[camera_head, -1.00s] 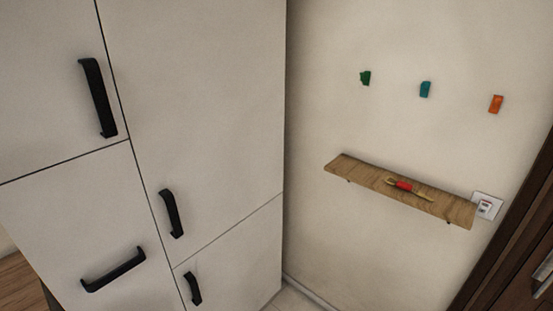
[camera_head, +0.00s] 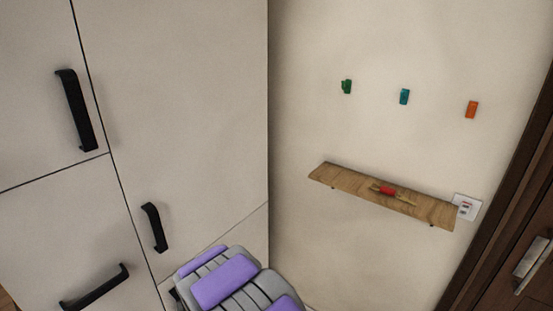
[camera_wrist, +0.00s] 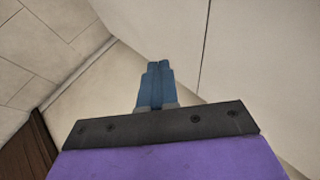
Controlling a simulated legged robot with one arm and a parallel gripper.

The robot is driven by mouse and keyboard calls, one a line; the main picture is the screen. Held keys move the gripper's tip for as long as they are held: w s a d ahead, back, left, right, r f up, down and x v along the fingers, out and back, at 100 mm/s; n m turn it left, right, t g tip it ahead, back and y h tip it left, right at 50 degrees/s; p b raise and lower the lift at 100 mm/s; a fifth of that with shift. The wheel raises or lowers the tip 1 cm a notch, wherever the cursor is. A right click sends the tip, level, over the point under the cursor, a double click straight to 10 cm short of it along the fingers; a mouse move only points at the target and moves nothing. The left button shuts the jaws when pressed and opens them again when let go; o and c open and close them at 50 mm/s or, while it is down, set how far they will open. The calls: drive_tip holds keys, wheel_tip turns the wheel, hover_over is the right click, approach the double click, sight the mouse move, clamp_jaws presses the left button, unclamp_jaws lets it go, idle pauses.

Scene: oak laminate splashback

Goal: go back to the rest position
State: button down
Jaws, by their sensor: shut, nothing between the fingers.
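My gripper (camera_wrist: 158,66) shows in the wrist view as two blue fingers pressed together, with nothing between them. Below the fingers are a dark mounting plate and a purple part of my arm. The fingers point past a pale wall and floor and touch nothing that I can see. In the head view, a grey and purple part of my arm shows at the bottom centre, in front of the white cabinet (camera_head: 170,110). The fingers themselves are not in the head view.
A wooden shelf (camera_head: 340,182) on the wall holds a red-handled tool (camera_head: 388,190). Green (camera_head: 346,87), teal (camera_head: 404,96) and orange (camera_head: 471,109) hooks are above it. A socket (camera_head: 466,207) is at its right end. Black handles (camera_head: 77,110) stick out from the cabinet. Dark wood (camera_head: 490,240) stands at right.

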drive_tip(key=s+d+r+n+g, duration=0.2)
drive_tip(key=s+d+r, duration=0.2)
drive_tip(key=d+r, duration=0.3)
drive_tip(key=s+d+r+n+g, duration=0.2)
drive_tip(key=s+d+r, duration=0.25)
drive_tip(key=d, duration=0.45)
drive_tip(key=s+d+r+n+g+h, duration=0.1)
drive_tip(key=s+d+r+n+g, duration=0.1)
drive_tip(key=s+d, duration=0.4)
drive_tip(key=s+d+r+n+g, duration=0.2)
drive_tip(key=s+d+r, duration=0.2)
drive_tip(key=s, duration=1.1)
drive_tip(key=s+d+r+n+g+h, duration=0.1)
drive_tip(key=s+d+r+g, duration=0.1)
drive_tip(key=s+d, duration=0.7)
drive_tip(key=shift+s+r+n+g+h, duration=0.3)
drive_tip(key=shift+s+r+n+g, duration=0.15)
drive_tip(key=shift+s, duration=0.75)
drive_tip(key=shift+a, duration=0.3)
drive_tip(key=shift+d, duration=0.1)
